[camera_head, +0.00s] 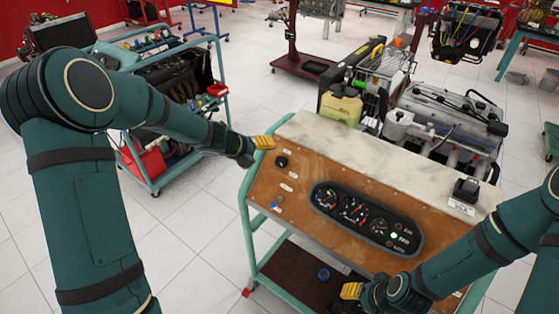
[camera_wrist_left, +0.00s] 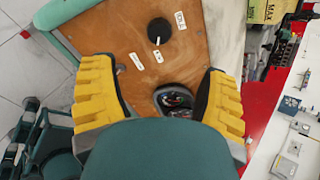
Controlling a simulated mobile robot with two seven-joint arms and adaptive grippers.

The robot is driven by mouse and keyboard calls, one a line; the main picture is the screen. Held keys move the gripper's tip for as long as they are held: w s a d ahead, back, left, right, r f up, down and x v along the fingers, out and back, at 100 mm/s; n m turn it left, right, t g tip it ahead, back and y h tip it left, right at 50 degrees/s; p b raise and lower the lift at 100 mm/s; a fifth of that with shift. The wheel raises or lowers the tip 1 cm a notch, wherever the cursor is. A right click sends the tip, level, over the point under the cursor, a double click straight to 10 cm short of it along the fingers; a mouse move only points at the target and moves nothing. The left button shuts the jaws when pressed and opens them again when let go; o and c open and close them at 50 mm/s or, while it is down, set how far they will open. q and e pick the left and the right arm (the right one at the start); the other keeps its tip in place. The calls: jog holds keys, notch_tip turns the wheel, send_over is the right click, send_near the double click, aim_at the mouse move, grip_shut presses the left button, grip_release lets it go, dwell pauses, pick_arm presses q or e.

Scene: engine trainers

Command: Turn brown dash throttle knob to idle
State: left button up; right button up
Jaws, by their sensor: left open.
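The brown dash (camera_head: 305,190) is a wood-coloured panel on a green-framed stand. A round black knob (camera_head: 281,161) sits at its upper left. In the left wrist view the knob (camera_wrist_left: 159,31) shows a short white pointer mark towards the picture's bottom, with small white labels around it that I cannot read. My left gripper (camera_head: 264,143) is beside the knob, above the panel's upper left corner. In its wrist view the yellow fingers (camera_wrist_left: 158,85) are wide apart and empty, and the knob lies beyond them, untouched. My right gripper (camera_head: 351,291) is low by the panel's front edge; its opening is unclear.
A gauge cluster (camera_head: 366,218) with a green light sits mid-panel. A small blue part (camera_head: 276,205) is at the panel's left. An engine (camera_head: 445,120) stands behind the pale top ledge (camera_head: 350,140). A tool cart (camera_head: 150,165) stands at left, with open floor between.

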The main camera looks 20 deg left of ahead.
aim_at(279, 161)
pick_arm(q)
jog(key=b+x, duration=0.1)
jog(key=x, duration=1.2)
jog(key=shift+s+b, duration=0.1)
jog(key=shift+b, duration=0.25)
jog(key=c, duration=1.2)
jog(key=shift+r, duration=0.1)
jog(key=shift+c, duration=0.3)
